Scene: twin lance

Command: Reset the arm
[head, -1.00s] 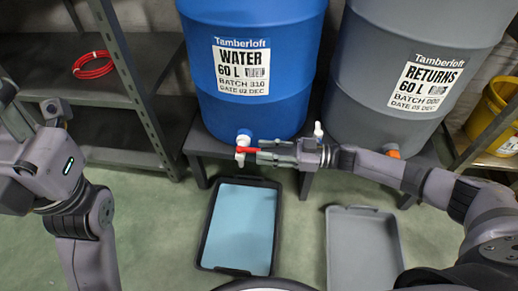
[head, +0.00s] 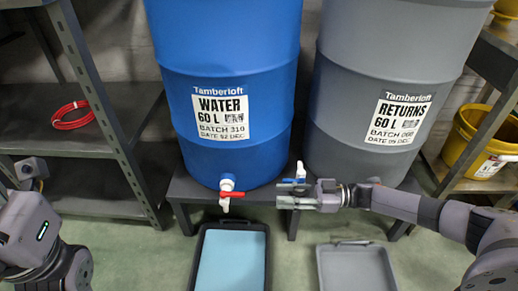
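My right gripper (head: 284,195) is in front of the gap between the two drums, pointing left. Its fingers are apart, with nothing seen between them. It is clear of the red tap handle (head: 232,194), which lies sideways on the white tap (head: 225,205) of the blue WATER drum (head: 225,60). Small blue and white parts show just above the gripper; I cannot tell what they belong to. My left arm is folded at the lower left; its gripper end (head: 27,169) shows only partly, and its fingers cannot be made out.
A black tray (head: 196,268) with a light blue surface inside lies below the tap. An empty grey tray (head: 355,268) lies right of it, below the grey RETURNS drum (head: 380,60). Shelves stand left with a red coil (head: 73,114). A yellow bucket (head: 480,142) stands right.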

